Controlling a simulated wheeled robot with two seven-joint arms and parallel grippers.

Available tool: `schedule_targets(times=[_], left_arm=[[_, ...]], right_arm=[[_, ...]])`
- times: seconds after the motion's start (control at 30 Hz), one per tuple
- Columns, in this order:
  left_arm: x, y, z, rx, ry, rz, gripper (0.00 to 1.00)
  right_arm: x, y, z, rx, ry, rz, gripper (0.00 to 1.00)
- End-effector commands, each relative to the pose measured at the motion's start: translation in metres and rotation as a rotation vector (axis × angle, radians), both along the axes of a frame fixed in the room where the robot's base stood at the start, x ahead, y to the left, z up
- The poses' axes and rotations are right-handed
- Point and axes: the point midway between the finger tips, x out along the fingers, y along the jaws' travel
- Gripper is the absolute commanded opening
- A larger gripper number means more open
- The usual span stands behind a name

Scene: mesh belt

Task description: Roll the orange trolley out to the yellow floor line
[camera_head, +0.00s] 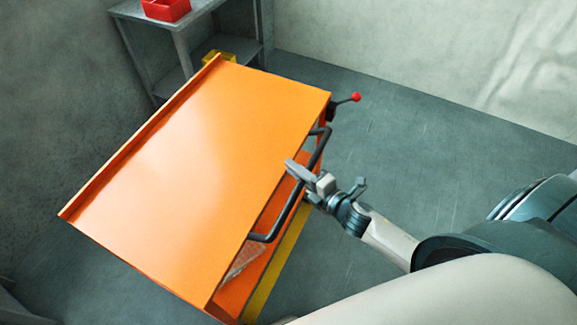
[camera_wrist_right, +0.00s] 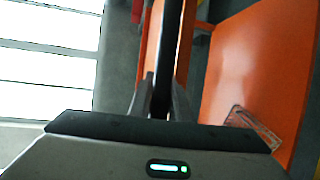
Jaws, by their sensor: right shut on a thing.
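The orange trolley (camera_head: 200,170) stands at an angle, its flat top filling the left middle of the head view. Its black bar handle (camera_head: 289,212) runs along the right side. My right gripper (camera_head: 302,180) is shut on the handle near its middle. In the right wrist view the handle (camera_wrist_right: 165,60) passes between the fingers, with the trolley's orange lower shelf (camera_wrist_right: 250,65) to the right. The yellow floor line (camera_head: 277,262) shows beside the trolley's handle side; its upper part is hidden. My left gripper is out of view.
A grey shelf unit (camera_head: 180,42) with a red bin (camera_head: 166,8) and a yellow bin (camera_head: 219,57) stands behind the trolley. A red-knobbed lever (camera_head: 355,97) juts out near the trolley's far corner. Bare grey floor (camera_head: 420,140) lies to the right.

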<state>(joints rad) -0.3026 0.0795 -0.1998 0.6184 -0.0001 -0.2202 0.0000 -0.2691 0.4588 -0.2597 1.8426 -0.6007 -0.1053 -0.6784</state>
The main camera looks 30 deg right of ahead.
Motion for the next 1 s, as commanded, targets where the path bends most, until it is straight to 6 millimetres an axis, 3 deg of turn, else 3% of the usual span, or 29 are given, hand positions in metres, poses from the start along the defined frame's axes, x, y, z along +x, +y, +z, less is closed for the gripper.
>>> schedule_targets(times=[0.47,0.5,0.57,1.0], left_arm=[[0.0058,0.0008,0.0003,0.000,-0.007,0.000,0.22],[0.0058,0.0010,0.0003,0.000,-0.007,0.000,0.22],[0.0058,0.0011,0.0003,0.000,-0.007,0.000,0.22],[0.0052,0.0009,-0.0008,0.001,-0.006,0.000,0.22]], right_arm=[[-0.0040,-0.0043,-0.0005,-0.002,0.000,-0.002,0.00],[-0.0040,-0.0043,-0.0005,-0.002,0.000,-0.002,0.19],[-0.0039,-0.0042,-0.0004,-0.002,0.000,-0.002,0.34],[-0.0069,-0.0043,-0.0003,0.000,0.001,0.000,0.36]])
